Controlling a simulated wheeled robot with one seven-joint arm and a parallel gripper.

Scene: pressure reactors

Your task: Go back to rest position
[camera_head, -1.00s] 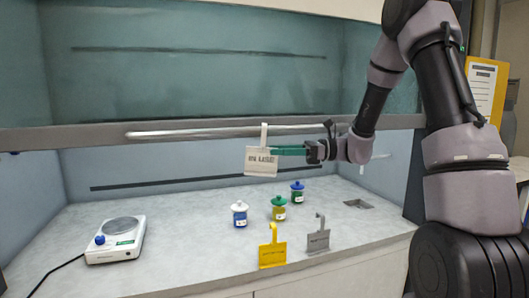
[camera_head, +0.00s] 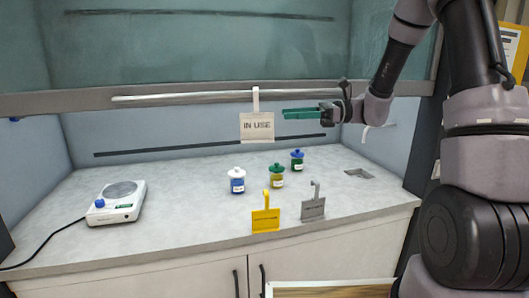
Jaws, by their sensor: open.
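My gripper (camera_head: 284,114) has green fingers and points left, just right of the hanging sign. It is open and holds nothing. A white "IN USE" sign (camera_head: 257,127) hangs by its hook from the silver handle bar (camera_head: 190,97) of the fume hood sash. A gap shows between the sign and my fingertips. My arm comes in from the right side of the view.
A wooden-topped surface (camera_head: 330,291) shows at the bottom.

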